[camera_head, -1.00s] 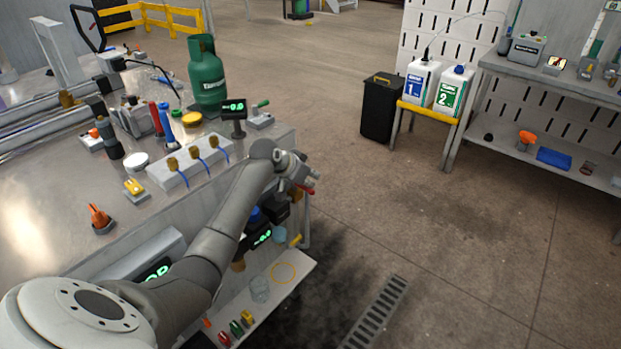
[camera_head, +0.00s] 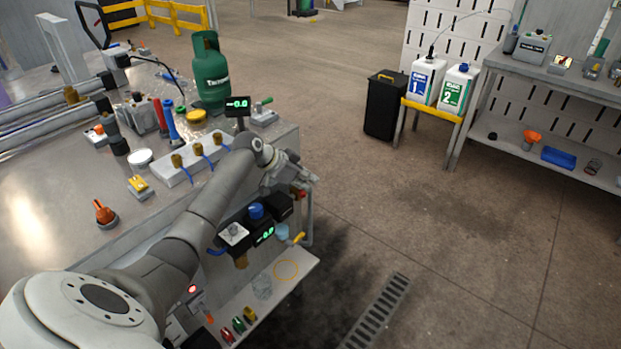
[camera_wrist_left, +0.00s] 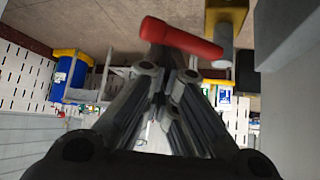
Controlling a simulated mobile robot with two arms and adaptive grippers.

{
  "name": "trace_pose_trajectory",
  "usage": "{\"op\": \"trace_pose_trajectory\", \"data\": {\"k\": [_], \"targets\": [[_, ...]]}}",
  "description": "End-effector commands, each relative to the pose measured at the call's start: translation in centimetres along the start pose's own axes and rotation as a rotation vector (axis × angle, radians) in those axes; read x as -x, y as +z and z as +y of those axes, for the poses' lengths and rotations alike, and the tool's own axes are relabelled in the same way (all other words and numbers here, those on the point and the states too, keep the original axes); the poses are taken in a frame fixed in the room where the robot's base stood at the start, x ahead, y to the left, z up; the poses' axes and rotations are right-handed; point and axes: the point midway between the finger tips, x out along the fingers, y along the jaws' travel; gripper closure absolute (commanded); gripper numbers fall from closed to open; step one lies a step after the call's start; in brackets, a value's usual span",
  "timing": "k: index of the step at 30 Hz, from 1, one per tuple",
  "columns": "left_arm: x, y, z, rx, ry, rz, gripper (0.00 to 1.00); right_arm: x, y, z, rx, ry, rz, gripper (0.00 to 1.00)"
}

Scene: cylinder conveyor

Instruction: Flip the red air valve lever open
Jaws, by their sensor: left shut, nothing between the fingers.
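The red valve lever (camera_wrist_left: 182,39) lies nearly level across the upper middle of the left wrist view. Its right end meets a brass-yellow valve body (camera_wrist_left: 226,15). In the head view only a small bit of red (camera_head: 302,193) shows beside my left gripper (camera_head: 292,181), at the bench's right end. My left gripper also fills the middle of the left wrist view (camera_wrist_left: 167,70). It is shut and empty, with its tips close to the lever. I cannot tell whether they touch it. My right gripper is not in view.
Below the gripper are a black box with a blue knob (camera_head: 256,211), a yellow handle (camera_head: 298,238) and a low shelf (camera_head: 292,273). A green gas cylinder (camera_head: 208,75) stands on the bench behind the arm. Open floor (camera_head: 410,200) lies to the right.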

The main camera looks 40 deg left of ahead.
Motion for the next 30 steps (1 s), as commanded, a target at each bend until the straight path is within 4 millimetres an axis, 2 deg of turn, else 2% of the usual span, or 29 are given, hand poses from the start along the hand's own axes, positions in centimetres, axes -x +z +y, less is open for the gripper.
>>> {"op": "trace_pose_trajectory", "data": {"k": [15,30], "targets": [[1.6,1.9,-0.3,0.001,-0.001,-0.005,1.0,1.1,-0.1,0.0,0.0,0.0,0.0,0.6],[2.2,2.5,-0.8,0.001,-0.002,-0.002,1.0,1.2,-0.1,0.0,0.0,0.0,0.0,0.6]]}}
